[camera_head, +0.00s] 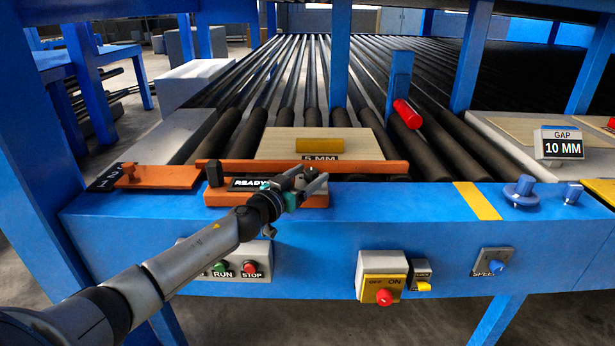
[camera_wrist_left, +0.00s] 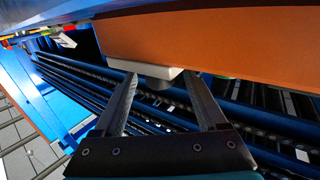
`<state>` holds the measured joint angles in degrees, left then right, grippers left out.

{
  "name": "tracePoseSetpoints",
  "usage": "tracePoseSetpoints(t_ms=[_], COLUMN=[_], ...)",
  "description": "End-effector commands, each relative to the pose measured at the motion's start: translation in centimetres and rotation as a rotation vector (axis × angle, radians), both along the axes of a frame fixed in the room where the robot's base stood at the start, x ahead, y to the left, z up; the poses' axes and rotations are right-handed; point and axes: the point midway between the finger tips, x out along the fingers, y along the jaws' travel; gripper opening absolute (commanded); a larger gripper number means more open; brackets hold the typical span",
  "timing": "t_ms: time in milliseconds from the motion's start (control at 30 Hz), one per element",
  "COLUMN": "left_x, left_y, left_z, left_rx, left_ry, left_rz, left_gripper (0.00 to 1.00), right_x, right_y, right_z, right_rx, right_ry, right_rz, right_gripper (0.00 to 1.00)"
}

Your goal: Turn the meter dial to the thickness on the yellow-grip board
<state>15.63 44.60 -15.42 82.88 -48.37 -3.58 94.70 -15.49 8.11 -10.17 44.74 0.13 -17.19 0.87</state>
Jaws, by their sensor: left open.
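The pale wooden board (camera_head: 275,145) with the yellow grip (camera_head: 320,146) lies on the rollers behind an orange bar. Its label appears to read 5 MM, with its lower edge cut off by the bar. An orange device with a READY display (camera_head: 248,184) and a black knob (camera_head: 214,173) sits on the blue front beam; I cannot tell which part is the meter dial. My left gripper (camera_head: 318,182) is open at this device's right end. In the left wrist view its fingers (camera_wrist_left: 160,78) stand apart near a white piece with a round grey part (camera_wrist_left: 157,80) under an orange block.
A sign (camera_head: 562,146) reads GAP 10 MM at the right, with blue knobs (camera_head: 521,191) on the beam before it. A red-handled lever (camera_head: 407,114) stands behind. The beam's front carries RUN and STOP buttons, an OFF/ON box (camera_head: 383,275) and a SPEED knob (camera_head: 495,265).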

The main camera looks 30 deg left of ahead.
Motion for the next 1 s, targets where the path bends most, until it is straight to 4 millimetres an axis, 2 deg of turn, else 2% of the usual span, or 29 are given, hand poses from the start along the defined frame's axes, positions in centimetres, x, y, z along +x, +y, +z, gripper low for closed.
tracePoseSetpoints(t_ms=[200, 833, 1000], left_x=[0.01, -0.01, -0.01], left_y=[-0.01, 0.00, 0.00], left_z=[0.01, 0.02, 0.02], left_rx=[-0.001, -0.001, -0.001], left_ry=[0.000, 0.000, 0.000], left_rz=[0.000, 0.000, 0.000], left_gripper=[0.73, 0.02, 0.00], right_x=[0.01, 0.38, 0.36], right_y=[0.48, 0.07, 0.03], right_z=[-0.01, 0.02, 0.02], right_rx=[0.007, 0.001, 0.000], right_ry=[-0.001, -0.005, -0.005], right_rz=[-0.002, -0.001, 0.000], right_gripper=[0.50, 0.50, 0.50])
